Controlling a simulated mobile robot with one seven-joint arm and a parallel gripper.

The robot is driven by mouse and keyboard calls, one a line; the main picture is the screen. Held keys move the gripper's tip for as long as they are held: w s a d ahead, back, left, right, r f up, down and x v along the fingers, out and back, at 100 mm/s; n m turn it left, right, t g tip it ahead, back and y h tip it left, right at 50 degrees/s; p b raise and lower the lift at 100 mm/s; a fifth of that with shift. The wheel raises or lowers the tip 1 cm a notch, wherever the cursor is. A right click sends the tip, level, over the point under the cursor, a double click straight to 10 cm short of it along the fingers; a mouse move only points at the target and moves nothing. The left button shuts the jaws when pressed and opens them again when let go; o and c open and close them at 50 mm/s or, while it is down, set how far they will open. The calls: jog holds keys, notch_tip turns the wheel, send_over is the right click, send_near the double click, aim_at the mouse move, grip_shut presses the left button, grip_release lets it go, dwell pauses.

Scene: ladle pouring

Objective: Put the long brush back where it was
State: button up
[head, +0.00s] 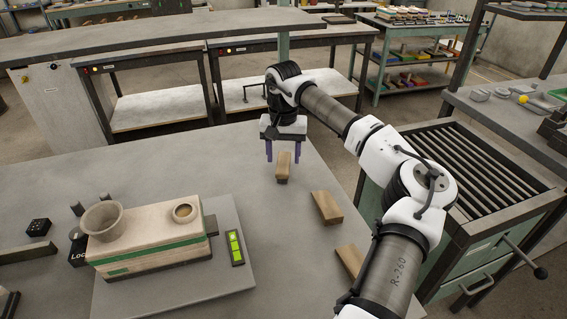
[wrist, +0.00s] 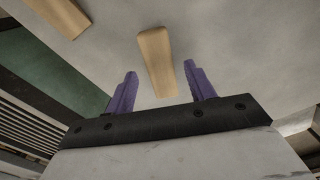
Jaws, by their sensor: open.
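My gripper (head: 283,153) is open, with its two purple fingers pointing down over the far part of the grey table. A tan wooden piece (head: 284,168), which may be the long brush, lies on the table below and between the fingers. In the wrist view it (wrist: 156,55) shows beyond and between the open fingertips (wrist: 160,70), with no visible contact. Two similar wooden pieces lie nearer on the table, one in the middle (head: 326,208) and one at the front (head: 350,260), partly by my arm. No bristles are clear, so I cannot tell which is the long brush.
A wooden box with a green stripe (head: 150,247) and round cups stands on a grey plate (head: 235,285) at the left. A green-lit device (head: 235,247) is beside it. A slatted cabinet (head: 480,175) stands right of the table. The table's middle (head: 235,180) is clear.

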aim_at(284, 163)
notch_tip(284, 163, up, 9)
jog(key=shift+b, duration=0.35)
